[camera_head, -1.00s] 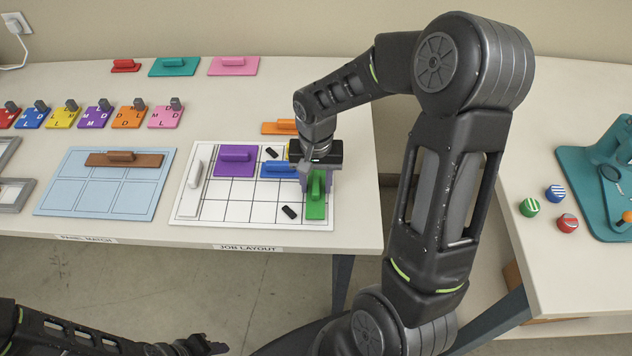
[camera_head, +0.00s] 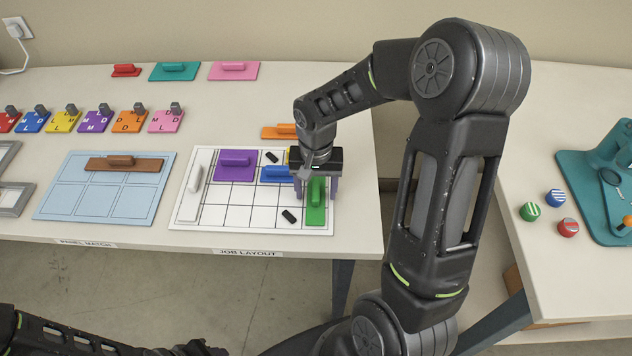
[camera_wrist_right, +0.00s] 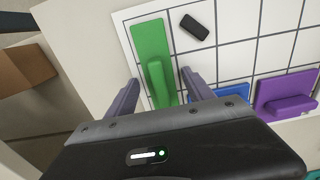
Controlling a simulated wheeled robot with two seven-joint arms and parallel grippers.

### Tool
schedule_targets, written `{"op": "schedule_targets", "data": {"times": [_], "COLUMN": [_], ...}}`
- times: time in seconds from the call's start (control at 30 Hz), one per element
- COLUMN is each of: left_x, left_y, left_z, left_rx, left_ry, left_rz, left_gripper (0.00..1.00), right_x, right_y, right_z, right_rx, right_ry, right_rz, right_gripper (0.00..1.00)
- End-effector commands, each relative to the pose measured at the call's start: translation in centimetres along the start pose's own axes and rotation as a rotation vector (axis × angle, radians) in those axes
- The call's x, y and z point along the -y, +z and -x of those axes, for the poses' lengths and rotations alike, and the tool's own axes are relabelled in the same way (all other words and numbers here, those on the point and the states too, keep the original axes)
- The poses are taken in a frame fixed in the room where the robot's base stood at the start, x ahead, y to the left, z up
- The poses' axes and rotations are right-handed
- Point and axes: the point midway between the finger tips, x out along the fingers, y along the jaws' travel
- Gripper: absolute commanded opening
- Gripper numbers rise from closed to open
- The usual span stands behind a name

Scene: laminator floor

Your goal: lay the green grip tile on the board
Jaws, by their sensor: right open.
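The green grip tile (camera_head: 315,212) lies on the white gridded board (camera_head: 240,215), in its right-hand column near the front edge. In the right wrist view the green tile (camera_wrist_right: 152,50) lies flat with its raised grip between my finger tips. My right gripper (camera_head: 317,190) is just above the tile's back end, open, with a finger on each side and clear of the grip. In the right wrist view the fingers of the right gripper (camera_wrist_right: 160,92) stand apart. My left gripper (camera_head: 205,349) is low at the bottom edge, and its fingers are unclear.
On the board are a purple tile (camera_head: 236,168), a blue tile (camera_head: 275,174), a white tile (camera_head: 189,192) and small black pieces (camera_head: 289,216). An orange tile (camera_head: 279,132) lies behind the board. A blue panel (camera_head: 75,200) with a brown tile (camera_head: 124,164) is at left.

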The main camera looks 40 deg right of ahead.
Motion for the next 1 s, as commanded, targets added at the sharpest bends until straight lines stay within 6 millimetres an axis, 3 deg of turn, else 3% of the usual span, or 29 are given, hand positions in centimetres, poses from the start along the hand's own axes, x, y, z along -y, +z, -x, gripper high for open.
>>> {"op": "schedule_targets", "data": {"times": [0.27,0.7,1.0], "left_x": [0.1,0.2,0.2], "left_y": [0.0,-0.1,-0.1], "left_z": [-0.1,-0.8,-0.8], "left_rx": [0.000,-0.002,-0.003], "left_ry": [0.000,0.002,0.003], "left_rz": [0.000,-0.002,-0.002], "left_gripper": [0.36,0.36,0.36], "right_x": [0.1,0.1,0.0], "right_y": [-0.1,-0.1,0.0], "right_z": [2.7,11.1,12.3], "right_rx": [-0.005,-0.003,0.000], "right_ry": [-0.003,-0.002,0.000], "right_rz": [-0.002,-0.001,0.001], "right_gripper": [0.61,0.61,0.61]}}
